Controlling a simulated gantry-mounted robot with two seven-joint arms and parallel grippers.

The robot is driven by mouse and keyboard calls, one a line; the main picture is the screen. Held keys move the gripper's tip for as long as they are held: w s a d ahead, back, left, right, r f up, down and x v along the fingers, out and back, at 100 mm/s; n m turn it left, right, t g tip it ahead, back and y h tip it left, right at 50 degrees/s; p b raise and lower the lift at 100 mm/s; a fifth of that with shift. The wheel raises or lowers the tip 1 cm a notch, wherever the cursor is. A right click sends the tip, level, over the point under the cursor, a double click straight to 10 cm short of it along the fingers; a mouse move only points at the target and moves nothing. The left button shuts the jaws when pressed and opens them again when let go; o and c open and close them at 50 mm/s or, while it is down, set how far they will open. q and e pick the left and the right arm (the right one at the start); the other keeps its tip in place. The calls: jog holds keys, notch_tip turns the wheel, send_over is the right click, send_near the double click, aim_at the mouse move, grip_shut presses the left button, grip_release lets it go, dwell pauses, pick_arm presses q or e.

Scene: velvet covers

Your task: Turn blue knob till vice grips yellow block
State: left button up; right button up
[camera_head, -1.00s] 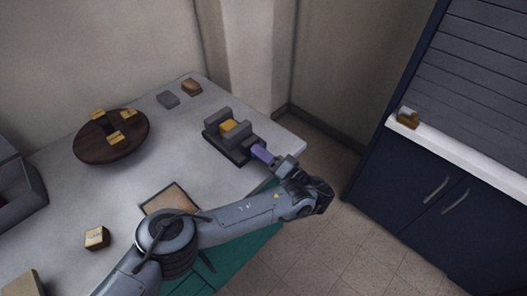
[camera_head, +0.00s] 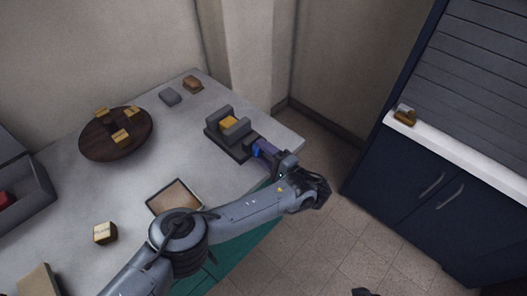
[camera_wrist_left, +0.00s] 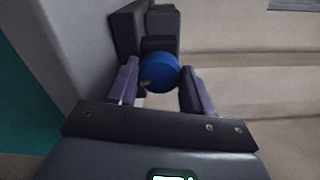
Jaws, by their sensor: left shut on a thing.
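The dark grey vice (camera_head: 225,146) stands on the table near its right corner. The yellow block (camera_head: 229,121) sits between its two upright jaws; whether both jaws touch it is too small to tell. The blue knob (camera_wrist_left: 161,73) is at the vice's near end, and a bit of its blue (camera_head: 257,152) shows in the head view. My left gripper (camera_head: 262,149) is shut on the knob, one purple finger on each side in the left wrist view (camera_wrist_left: 159,82).
A round dark wooden tray (camera_head: 90,148) with small labelled blocks stands at the left. A framed tile (camera_head: 174,195), a pale block (camera_head: 104,233) and a grey bin (camera_head: 32,190) are also on the table. A blue cabinet (camera_head: 400,175) stands at the right.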

dwell(0.4)
pick_arm(q)
jog(key=o, duration=1)
jog(key=shift+o, duration=0.2)
